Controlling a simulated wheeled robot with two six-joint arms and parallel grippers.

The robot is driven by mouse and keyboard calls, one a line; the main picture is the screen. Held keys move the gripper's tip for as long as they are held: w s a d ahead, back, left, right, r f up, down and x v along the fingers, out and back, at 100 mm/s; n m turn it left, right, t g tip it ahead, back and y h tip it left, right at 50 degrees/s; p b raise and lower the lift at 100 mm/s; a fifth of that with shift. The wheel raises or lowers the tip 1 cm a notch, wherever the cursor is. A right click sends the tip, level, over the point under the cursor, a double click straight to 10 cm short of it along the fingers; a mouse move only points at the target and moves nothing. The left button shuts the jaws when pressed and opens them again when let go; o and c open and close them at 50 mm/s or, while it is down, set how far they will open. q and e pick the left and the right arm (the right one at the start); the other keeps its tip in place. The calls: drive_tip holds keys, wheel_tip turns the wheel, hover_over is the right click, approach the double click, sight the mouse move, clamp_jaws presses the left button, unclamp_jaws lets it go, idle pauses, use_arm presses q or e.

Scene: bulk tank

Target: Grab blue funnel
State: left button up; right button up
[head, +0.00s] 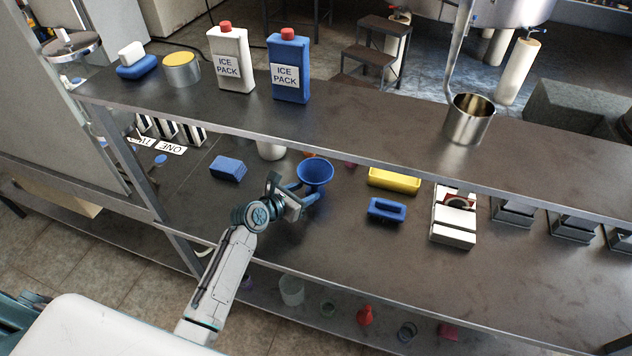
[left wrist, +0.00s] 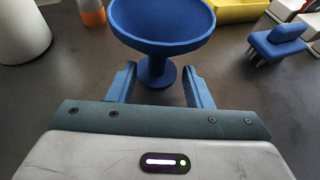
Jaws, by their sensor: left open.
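The blue funnel (head: 315,173) stands upright on the middle shelf, wide mouth up. In the left wrist view the funnel (left wrist: 161,28) is straight ahead, its narrow stem and small foot between the two blue fingers of my left gripper (left wrist: 158,90). The fingers are apart, with gaps on both sides of the stem. In the head view my left gripper (head: 298,194) reaches in from the front left, just beside the funnel. The funnel's lower part is partly hidden there by a finger. My right gripper does not show.
The upper shelf (head: 350,125) overhangs behind the funnel.

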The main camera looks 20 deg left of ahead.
sight(313, 188)
use_arm(q)
drive_tip(key=shift+w+d+f, duration=0.15)
drive_tip(key=shift+w, duration=0.15)
drive_tip(key=x, duration=0.4)
drive_tip(key=shift+f+p, duration=0.2)
drive_tip(key=shift+p, duration=0.1)
drive_tip(key=shift+w+f, duration=0.15)
drive_tip(key=shift+w, duration=0.25)
drive_tip(key=shift+c, duration=0.3)
drive_tip(key=c, duration=0.7)
clamp_jaws()
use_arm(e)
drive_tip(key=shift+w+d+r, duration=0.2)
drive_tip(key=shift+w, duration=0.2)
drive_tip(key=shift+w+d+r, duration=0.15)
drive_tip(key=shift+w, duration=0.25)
